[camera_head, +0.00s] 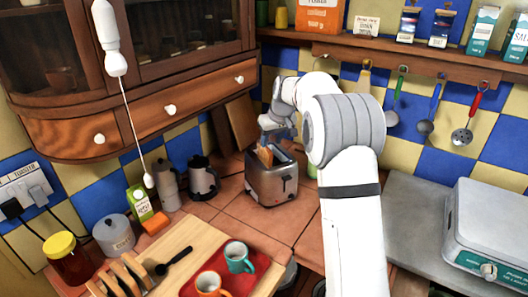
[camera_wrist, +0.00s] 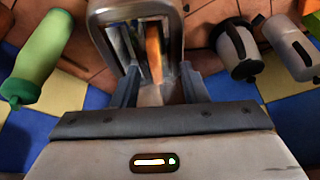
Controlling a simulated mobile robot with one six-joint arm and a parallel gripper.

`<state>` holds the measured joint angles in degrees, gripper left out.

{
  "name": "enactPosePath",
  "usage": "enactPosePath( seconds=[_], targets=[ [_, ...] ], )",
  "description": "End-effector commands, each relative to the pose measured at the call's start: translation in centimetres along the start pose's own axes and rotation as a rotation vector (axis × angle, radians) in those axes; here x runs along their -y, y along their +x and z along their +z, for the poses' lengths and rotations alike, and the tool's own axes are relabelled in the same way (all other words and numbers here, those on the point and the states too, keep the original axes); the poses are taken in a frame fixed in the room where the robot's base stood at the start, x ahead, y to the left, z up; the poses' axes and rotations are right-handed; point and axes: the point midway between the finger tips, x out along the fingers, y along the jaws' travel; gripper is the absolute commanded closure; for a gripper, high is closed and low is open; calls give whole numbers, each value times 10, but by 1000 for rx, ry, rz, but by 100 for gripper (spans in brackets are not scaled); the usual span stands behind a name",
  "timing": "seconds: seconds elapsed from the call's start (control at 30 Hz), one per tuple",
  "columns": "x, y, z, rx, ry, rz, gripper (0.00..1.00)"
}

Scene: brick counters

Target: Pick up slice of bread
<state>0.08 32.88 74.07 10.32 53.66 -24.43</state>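A toaster (camera_head: 272,184) stands on the tiled counter, with a slice of bread (camera_head: 264,156) sticking up from its slot. In the wrist view the toaster (camera_wrist: 108,14) is straight ahead, and the bread slice (camera_wrist: 154,52) shows as an orange-brown strip in the slot. My gripper (camera_wrist: 160,82) is open, with one finger on each side of the slice's line and nothing clearly between them.
Utensils hang behind my arm.

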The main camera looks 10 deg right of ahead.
Motion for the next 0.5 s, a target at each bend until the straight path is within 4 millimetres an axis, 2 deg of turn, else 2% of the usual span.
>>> enactPosePath(
  seconds=[0.03, 0.17, 0.5],
  targets=[
    [-4, 6, -11, -3, -9, -3, 60],
    [-8, 19, -25, -15, -29, -8, 60],
    [-9, 51, -31, -16, -35, -11, 60]
  ],
)
